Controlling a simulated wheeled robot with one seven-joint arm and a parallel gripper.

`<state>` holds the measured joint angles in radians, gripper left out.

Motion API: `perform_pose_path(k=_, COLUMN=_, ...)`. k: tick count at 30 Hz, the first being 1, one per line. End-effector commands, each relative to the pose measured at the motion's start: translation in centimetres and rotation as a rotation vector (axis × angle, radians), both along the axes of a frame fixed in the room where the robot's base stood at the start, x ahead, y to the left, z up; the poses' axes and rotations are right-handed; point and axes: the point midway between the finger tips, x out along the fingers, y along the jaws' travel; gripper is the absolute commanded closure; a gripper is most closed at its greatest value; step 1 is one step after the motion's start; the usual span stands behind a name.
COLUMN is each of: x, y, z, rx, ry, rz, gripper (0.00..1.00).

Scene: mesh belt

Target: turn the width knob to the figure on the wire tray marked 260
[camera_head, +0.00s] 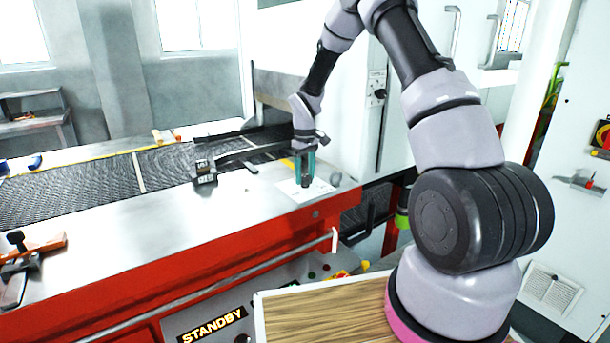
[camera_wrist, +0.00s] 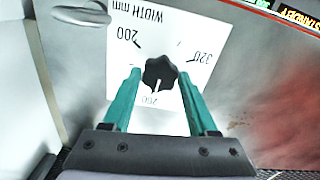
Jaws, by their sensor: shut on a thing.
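The black lobed width knob (camera_wrist: 160,73) sits on a white dial plate (camera_wrist: 205,30) printed WIDTH mm, with 200, 260 and 320 around it. Its white pointer line points down in the wrist view, towards the 260 mark. My gripper (camera_wrist: 160,77) has its teal fingers on either side of the knob, shut on it. I cannot make out a wire tray marked 260 in either view.
The dark mesh belt (camera_head: 60,195) runs left of the dial. A black block (camera_head: 204,171) on a bar lies over its near edge. An orange-handled tool (camera_head: 30,248) lies at the left. A STANDBY display (camera_head: 212,326) is on the front below.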

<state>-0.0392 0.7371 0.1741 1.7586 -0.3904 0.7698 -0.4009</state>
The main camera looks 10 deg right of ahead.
Motion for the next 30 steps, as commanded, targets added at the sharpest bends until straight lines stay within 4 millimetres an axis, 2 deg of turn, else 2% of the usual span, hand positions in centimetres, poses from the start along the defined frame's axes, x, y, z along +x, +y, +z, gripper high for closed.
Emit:
perform_pose_path(k=2, x=0.0, y=0.0, z=0.0, rx=0.0, ry=-0.001, rz=0.0, gripper=0.97)
perform_pose_path(k=3, x=0.0, y=0.0, z=0.0, rx=0.0, ry=-0.001, rz=0.0, gripper=0.3)
perform_pose_path(k=4, x=0.0, y=0.0, z=0.0, rx=0.0, ry=-0.001, rz=0.0, gripper=0.18)
perform_pose_path(k=5, x=0.0, y=0.0, z=0.0, rx=0.0, ry=-0.001, rz=0.0, gripper=0.11)
perform_pose_path(k=14, x=0.0, y=0.0, z=0.1, rx=0.0, ry=0.0, rz=-0.001, gripper=0.11)
perform_pose_path(k=17, x=0.1, y=0.0, z=0.7, rx=0.0, ry=-0.002, rz=-0.001, gripper=0.11)
perform_pose_path(k=20, x=0.1, y=0.0, z=2.1, rx=0.001, ry=-0.003, rz=-0.001, gripper=0.11)
perform_pose_path(k=30, x=0.1, y=0.0, z=8.7, rx=0.0, ry=-0.004, rz=-0.001, gripper=0.11)
